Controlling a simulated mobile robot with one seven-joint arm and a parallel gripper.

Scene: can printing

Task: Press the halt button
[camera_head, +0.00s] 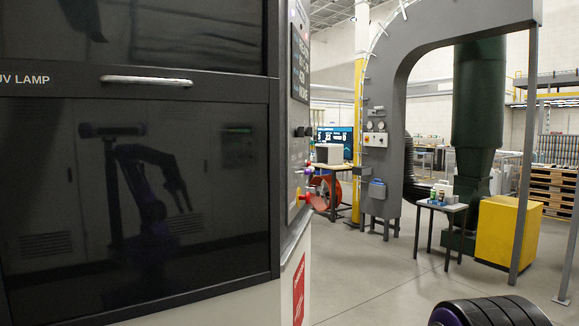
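A control panel (299,110) is on the narrow side face of the dark machine, seen at a steep angle. It carries a red button-like knob (304,195), small coloured parts above it and a black knob (303,132). I cannot read any label that marks the halt button. A second small control box (375,139) is on the grey arch farther back. My gripper is not directly in view; only a dim reflection of my arm shows in the machine's dark door. A dark ribbed part, probably of my arm, is at the bottom right.
The machine's dark door (190,240) with a metal handle (146,81) fills the left. Open grey floor (375,285) lies right of the machine. Farther back are the grey arch (395,90), a small table (441,206), a yellow box (507,232) and a red round fan-like object (321,192).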

